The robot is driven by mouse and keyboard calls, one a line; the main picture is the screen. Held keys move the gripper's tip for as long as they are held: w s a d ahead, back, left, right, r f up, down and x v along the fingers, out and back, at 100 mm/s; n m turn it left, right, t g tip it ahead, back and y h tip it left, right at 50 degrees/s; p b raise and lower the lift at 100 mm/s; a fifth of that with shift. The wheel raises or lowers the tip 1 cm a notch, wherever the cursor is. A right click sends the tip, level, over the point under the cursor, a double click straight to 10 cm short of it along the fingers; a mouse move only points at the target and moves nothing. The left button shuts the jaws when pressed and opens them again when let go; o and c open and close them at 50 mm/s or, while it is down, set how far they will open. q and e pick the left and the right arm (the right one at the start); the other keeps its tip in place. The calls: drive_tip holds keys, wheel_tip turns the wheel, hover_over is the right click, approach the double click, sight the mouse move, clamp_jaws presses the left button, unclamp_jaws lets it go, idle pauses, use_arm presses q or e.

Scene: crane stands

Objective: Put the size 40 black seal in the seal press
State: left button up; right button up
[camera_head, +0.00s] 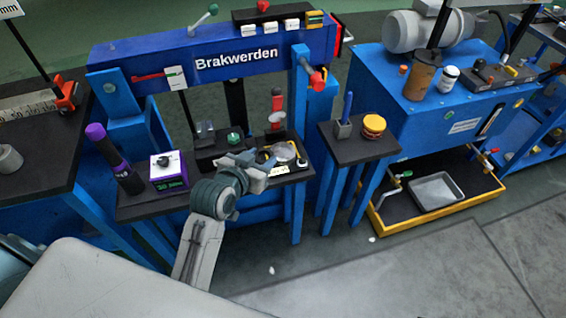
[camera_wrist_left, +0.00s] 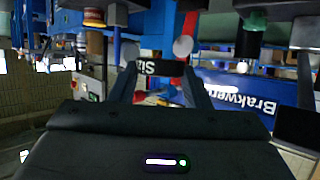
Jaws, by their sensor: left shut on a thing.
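My left gripper (camera_head: 268,168) reaches over the front edge of the dark bench shelf under the Brakwerden beam. In the wrist view its fingers (camera_wrist_left: 160,76) are shut on a small black seal (camera_wrist_left: 160,67) with white lettering, upside down, beginning "Siz"; the number cannot be read. In the head view the gripper hides the seal. A dark tray (camera_head: 298,146) with a round grey disc (camera_head: 284,151) lies just beyond the gripper. A dark block with a green knob (camera_head: 235,138) stands behind it to the left. I cannot tell which fixture is the seal press. My right gripper is out of view.
A red-handled tool (camera_head: 277,106) rises behind the tray.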

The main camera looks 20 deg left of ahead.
use_arm(q)
wheel_tip(320, 180, down, 7)
drive_tip(key=s+b, duration=0.2)
drive_tip(key=b, duration=0.2)
hover_over(280, 158)
drive_tip(key=shift+f+h, duration=0.4)
drive_tip(key=shift+f, duration=0.45)
wheel_tip(280, 158, down, 3)
drive_tip(key=shift+f+b, duration=0.15)
drive_tip(key=shift+b, duration=0.25)
drive_tip(key=shift+f, duration=0.15)
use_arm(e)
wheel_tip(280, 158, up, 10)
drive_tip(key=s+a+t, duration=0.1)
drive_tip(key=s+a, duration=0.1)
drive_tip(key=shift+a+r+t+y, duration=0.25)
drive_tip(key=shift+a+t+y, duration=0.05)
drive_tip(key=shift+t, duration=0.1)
